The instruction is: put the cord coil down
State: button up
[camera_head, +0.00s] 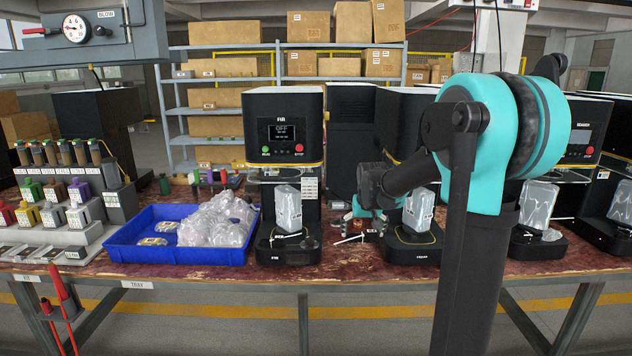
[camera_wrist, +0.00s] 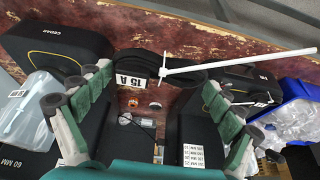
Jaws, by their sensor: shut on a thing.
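The cord coil (camera_wrist: 140,60) is black with a white tag (camera_wrist: 130,81) reading 15 A. In the wrist view it lies between the green-padded fingers of my gripper (camera_wrist: 157,80), which are shut on it. A thin white rod with a cross-shaped end (camera_wrist: 165,72) overlaps the coil there; I cannot tell whether it is attached. In the head view my gripper (camera_head: 364,214) is low between two black machines, at the red-brown worktop. My arm and gripper largely hide the coil there. I cannot tell whether the coil touches the worktop.
The FIR machine (camera_head: 283,126) stands left of my gripper, and the machine marked CEDAR in the wrist view (camera_wrist: 52,52) is on its other side. A blue tray (camera_head: 180,256) with clear wrapped packs is further left. Free worktop (camera_head: 335,262) is narrow between the machines.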

jog(key=s+d+f, duration=0.2)
jog(key=f, duration=0.9)
jog(key=s+d+f, duration=0.1)
jog(key=s+f, duration=0.2)
jog(key=f, duration=0.7)
jog(key=shift+d+f, duration=0.4)
